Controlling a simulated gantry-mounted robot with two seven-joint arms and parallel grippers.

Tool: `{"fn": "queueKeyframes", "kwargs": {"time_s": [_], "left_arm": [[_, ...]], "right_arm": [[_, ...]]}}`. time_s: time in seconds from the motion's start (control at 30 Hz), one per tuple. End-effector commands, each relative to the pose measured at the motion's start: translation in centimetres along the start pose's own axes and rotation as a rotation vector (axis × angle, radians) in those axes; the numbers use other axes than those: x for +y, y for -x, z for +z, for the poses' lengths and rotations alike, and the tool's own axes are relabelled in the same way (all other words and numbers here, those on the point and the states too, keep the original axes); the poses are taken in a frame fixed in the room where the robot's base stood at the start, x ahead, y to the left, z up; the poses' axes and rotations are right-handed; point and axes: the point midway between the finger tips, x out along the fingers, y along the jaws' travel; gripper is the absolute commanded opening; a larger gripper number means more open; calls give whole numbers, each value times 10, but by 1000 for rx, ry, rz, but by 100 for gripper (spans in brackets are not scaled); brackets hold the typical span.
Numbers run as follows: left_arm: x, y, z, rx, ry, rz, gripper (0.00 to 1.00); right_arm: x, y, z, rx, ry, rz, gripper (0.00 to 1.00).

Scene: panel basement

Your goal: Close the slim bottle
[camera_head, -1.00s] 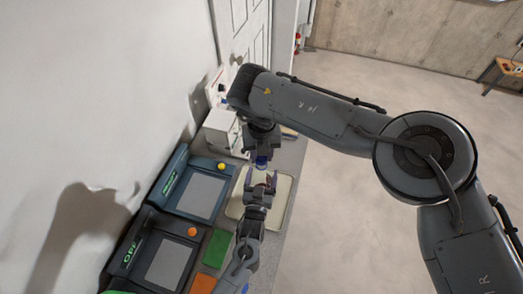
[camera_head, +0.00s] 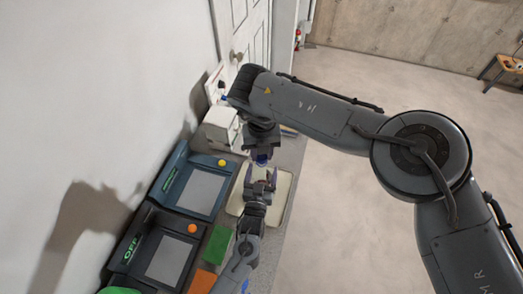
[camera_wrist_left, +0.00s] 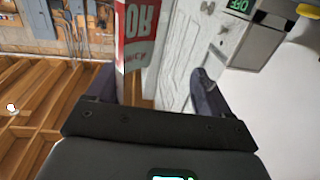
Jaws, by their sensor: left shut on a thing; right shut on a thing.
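My right gripper (camera_head: 262,153) reaches down from above in the head view and is shut on a small blue piece, apparently the cap (camera_head: 262,159). Just below it in the picture, my left gripper (camera_head: 261,181) is shut on the slim bottle (camera_head: 259,172), of which only a pale bit shows between the dark purple fingers. The two grippers are very close together, with cap and bottle roughly in line. I cannot tell whether they touch. In the left wrist view my left fingers (camera_wrist_left: 155,88) show, but the bottle is not clear there.
A pale tray or board (camera_head: 283,190) lies under the grippers on a narrow counter. Two dark panels with grey screens, an upper one (camera_head: 201,190) and a lower one (camera_head: 166,263), stand left. A white box (camera_head: 219,124) stands behind.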

Motion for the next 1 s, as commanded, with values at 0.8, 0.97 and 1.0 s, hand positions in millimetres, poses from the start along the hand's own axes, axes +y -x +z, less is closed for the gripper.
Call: {"fn": "queueKeyframes", "kwargs": {"time_s": [0.8, 0.97, 1.0], "left_arm": [[0, 0, 1, -1, 0, 0, 0], [0, 0, 1, -2, 0, 0, 0], [0, 0, 1, -2, 0, 0, 0]], "right_arm": [[-1, -8, -1, 4, -816, 1, 8], [-1, -7, -1, 2, -1202, -2, 8], [-1, -7, -1, 1, -1290, -3, 8]]}}
